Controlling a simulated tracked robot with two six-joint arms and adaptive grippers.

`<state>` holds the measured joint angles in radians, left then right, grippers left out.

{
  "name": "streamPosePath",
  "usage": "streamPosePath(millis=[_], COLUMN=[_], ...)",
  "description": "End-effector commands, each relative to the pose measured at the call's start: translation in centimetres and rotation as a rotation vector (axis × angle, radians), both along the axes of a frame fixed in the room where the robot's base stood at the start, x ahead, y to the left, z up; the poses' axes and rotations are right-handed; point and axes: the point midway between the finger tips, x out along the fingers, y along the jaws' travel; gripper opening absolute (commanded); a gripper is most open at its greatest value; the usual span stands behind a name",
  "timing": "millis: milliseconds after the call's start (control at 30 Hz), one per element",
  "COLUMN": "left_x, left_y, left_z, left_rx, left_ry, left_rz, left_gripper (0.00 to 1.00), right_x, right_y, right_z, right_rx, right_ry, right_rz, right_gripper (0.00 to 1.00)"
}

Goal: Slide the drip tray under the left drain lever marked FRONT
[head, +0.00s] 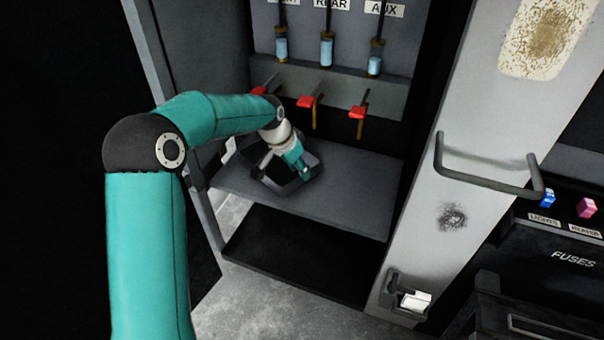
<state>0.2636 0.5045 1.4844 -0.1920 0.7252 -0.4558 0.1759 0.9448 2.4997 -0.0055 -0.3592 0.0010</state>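The drip tray (272,182) is a dark, shallow tray on the left part of the grey cabinet shelf. The left drain lever (262,89) has a red handle and is partly hidden behind my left arm. Its label above is cut off by the top edge, with only its last letters showing. The tray sits below and slightly right of this lever. My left gripper (300,168) reaches down at the tray, over its right part. Its fingers are small and dark against the tray, so their opening and any hold are unclear. My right gripper is out of view.
The middle lever (306,102), under REAR, and the right lever (357,112), under AUX, hang over the shelf. The shelf (350,190) is clear to the right of the tray. A grey post with a handle (485,178) stands right of the cabinet.

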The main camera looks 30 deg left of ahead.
Motion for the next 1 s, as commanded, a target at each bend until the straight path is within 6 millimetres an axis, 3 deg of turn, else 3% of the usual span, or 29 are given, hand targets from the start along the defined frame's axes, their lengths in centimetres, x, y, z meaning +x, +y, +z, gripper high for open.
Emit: streamPosePath(millis=[200, 400, 1000], left_x=[-1.6, -2.6, -2.9], left_y=[0.3, 0.5, 0.6], left_z=[4.3, 6.7, 7.3], left_rx=[0.001, 0.000, 0.000], left_ry=[-0.003, -0.001, 0.001], left_rz=[-0.001, -0.002, -0.001], left_gripper=[0.35, 0.35, 0.35], right_x=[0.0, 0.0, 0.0], right_y=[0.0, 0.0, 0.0], right_z=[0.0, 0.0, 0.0], right_rx=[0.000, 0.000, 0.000], right_ry=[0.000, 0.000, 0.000], right_rz=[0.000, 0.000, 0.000], right_gripper=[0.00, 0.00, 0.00])
